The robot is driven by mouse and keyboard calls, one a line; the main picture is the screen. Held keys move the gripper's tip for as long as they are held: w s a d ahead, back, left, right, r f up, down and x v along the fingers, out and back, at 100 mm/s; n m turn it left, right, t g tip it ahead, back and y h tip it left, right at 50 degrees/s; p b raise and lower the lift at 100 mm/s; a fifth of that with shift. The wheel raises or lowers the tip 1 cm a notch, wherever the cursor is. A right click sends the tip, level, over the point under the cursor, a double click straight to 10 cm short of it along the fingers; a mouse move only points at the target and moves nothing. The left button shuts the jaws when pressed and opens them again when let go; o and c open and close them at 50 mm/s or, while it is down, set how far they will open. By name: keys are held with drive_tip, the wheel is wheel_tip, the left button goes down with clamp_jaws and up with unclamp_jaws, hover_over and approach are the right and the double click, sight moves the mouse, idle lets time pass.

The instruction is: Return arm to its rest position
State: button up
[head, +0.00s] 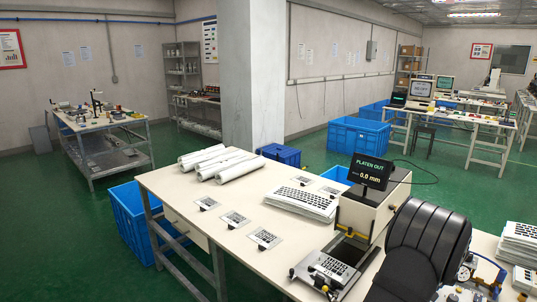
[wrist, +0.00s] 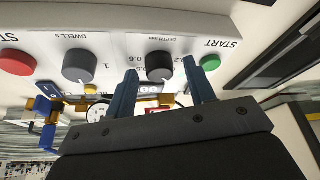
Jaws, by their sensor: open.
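My gripper (wrist: 160,64) shows in the wrist view, with two blue fingers spread apart and nothing between them. The fingers point at a white control panel (wrist: 120,50), and a dark depth knob (wrist: 159,66) appears between the fingertips. I cannot tell whether they touch it. A grey dwell knob (wrist: 79,67), a red button (wrist: 16,62) and a green START button (wrist: 210,62) are on the same panel. In the head view my gripper cannot be made out.
The head view shows a press with a display (head: 370,172) reading "PLATEN OUT 0.0 mm" and a keypad film on its platen (head: 322,270). Several loose films (head: 235,219), a film stack (head: 303,202) and white rolls (head: 222,162) lie on the bench (head: 190,208).

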drive_tip(key=v, duration=1.7)
drive_tip(key=x, duration=1.6)
drive_tip(key=shift+w+f, duration=0.1)
drive_tip(key=shift+f, duration=0.25)
drive_tip(key=shift+w+d+f, duration=0.1)
drive_tip(key=shift+w+f, duration=0.05)
drive_tip(key=shift+m, duration=0.5)
drive_tip(key=shift+m+g+h, duration=0.5)
drive_tip(key=shift+m+h, duration=0.1)
drive_tip(key=shift+m, duration=1.1)
drive_tip(key=shift+w+a+m+g+h, duration=0.1)
drive_tip(key=shift+m+g+h, duration=0.25)
drive_tip(key=shift+m, duration=0.75)
drive_tip(key=shift+a+m+g+h, duration=0.1)
drive_tip(key=shift+m+g+h, duration=0.2)
drive_tip(key=shift+m, duration=0.8)
drive_tip(key=shift+a+r, duration=0.1)
drive_tip(key=shift+r, duration=0.35)
drive_tip(key=shift+v, duration=2.45)
